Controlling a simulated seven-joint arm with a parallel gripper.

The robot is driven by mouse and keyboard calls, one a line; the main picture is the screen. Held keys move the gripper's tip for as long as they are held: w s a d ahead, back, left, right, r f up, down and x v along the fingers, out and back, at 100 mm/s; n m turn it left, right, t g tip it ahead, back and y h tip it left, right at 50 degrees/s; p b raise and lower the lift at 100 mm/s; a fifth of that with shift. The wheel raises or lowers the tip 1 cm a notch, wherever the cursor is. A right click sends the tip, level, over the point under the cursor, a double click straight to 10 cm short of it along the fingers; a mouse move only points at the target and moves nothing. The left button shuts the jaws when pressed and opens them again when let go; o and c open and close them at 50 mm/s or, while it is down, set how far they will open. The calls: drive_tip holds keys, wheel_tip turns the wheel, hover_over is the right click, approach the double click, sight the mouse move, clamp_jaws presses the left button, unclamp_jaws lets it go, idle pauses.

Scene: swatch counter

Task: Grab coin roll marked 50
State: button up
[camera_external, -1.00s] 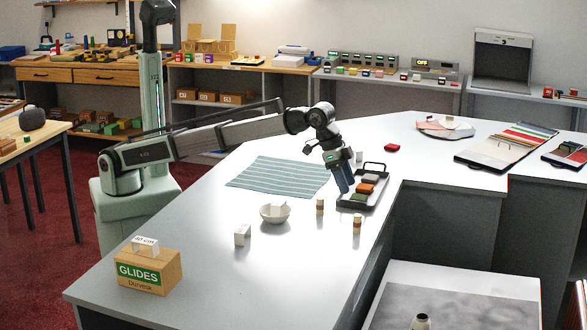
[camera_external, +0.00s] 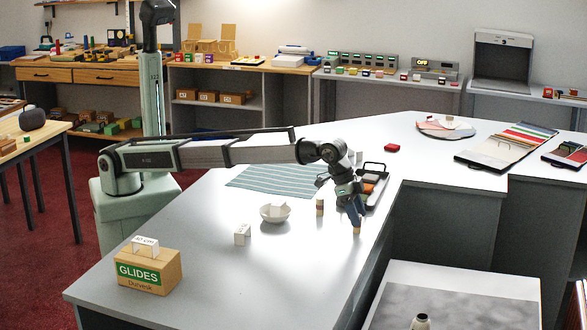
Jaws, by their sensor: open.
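Two small tan, upright cylinders that look like coin rolls stand on the grey counter. One roll (camera_external: 319,208) stands clear, right of the white bowl. The other roll (camera_external: 357,231) is nearer the counter's right edge, and only its lower part shows. The marks on both are too small to read. My gripper (camera_external: 357,219) points down at the right-hand roll, with its open fingers at or around the roll's top. I cannot tell whether they touch it.
A white bowl (camera_external: 266,214) with a white card and a small white block (camera_external: 242,234) are to the left. A black tray (camera_external: 381,187) with colored blocks lies just behind my gripper. A striped cloth (camera_external: 262,178) lies further back.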

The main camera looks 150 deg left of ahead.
sight(359, 232)
drive_tip(key=shift+x, duration=1.55)
drive_tip(key=shift+s, duration=0.1)
drive_tip(key=shift+c, duration=0.4)
clamp_jaws()
